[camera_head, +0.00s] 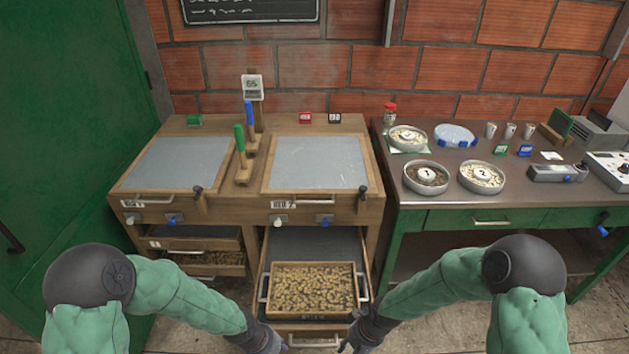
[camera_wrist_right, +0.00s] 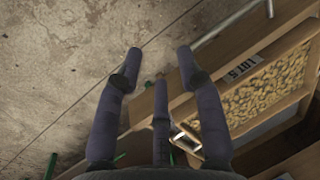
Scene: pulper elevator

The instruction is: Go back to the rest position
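My two green arms reach down and inward on both sides of the pulled-out tray of beans (camera_head: 312,290). My left gripper (camera_head: 278,346) is at the bottom edge, left of the tray's front; its fingers are mostly cut off. My right gripper (camera_head: 350,346) is at the bottom edge, right of the tray's front. In the right wrist view my right gripper (camera_wrist_right: 159,58) has its dark fingers spread, with nothing between the tips. Beyond the fingers are bare floor and the tray's labelled wooden front (camera_wrist_right: 242,68).
A wooden bench (camera_head: 216,189) with two grey panels stands behind the tray. Several bowls, cups and devices are on the table at right (camera_head: 442,183). A green door (camera_head: 60,130) is at left. Concrete floor (camera_head: 450,325) shows at lower right.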

